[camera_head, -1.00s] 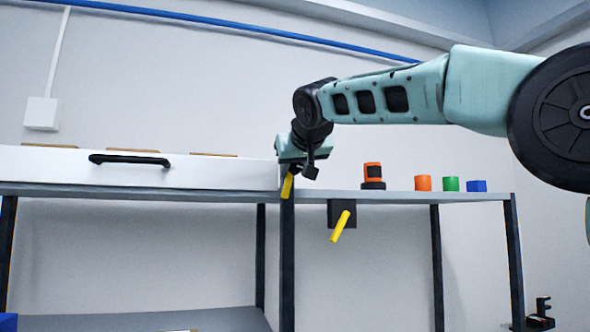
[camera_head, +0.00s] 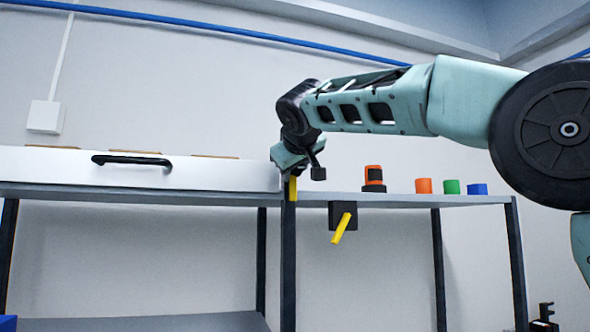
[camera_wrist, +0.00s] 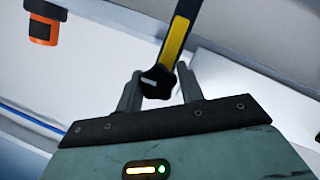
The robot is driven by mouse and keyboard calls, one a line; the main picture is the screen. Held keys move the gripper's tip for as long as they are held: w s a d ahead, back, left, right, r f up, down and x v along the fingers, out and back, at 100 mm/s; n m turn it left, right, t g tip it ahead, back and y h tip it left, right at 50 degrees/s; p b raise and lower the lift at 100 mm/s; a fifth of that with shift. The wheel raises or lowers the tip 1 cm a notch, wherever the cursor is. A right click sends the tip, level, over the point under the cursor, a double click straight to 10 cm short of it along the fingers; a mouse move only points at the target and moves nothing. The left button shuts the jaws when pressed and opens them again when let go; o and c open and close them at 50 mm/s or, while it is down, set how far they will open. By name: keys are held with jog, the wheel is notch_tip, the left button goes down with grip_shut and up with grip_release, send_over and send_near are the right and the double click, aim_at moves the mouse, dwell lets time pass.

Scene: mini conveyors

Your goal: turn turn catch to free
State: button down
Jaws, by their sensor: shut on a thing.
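The turn catch is a black bar with a yellow strip and a black star knob (camera_wrist: 157,82). In the head view its yellow part (camera_head: 292,189) stands about upright at the right end of the white drawer front (camera_head: 225,172), by the shelf's front post. My gripper (camera_wrist: 161,88) has a finger on each side of the knob and is shut on it. In the head view my gripper (camera_head: 293,168) is just above the yellow part and hides the knob.
A black block (camera_head: 342,213) with a tilted yellow lever (camera_head: 342,228) hangs under the shelf edge, right of my gripper. An orange and black part (camera_head: 374,176) and orange, green and blue pieces (camera_head: 424,186) stand on the shelf. The drawer has a black handle (camera_head: 131,160).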

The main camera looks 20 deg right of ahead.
jog(key=shift+d+f, duration=0.25)
jog(key=c, duration=1)
grip_release()
jog(key=shift+d, duration=0.1)
jog(key=shift+o, duration=0.2)
jog(key=shift+r, duration=0.1)
jog(key=shift+s+a, duration=0.2)
jog(key=shift+s, duration=0.1)
jog(key=b+v, duration=0.4)
jog(key=v, duration=1.2)
jog(key=shift+s+a+r+b, duration=0.15)
jog(key=shift+s+r+b, duration=0.05)
jog(key=shift+s+b, duration=0.15)
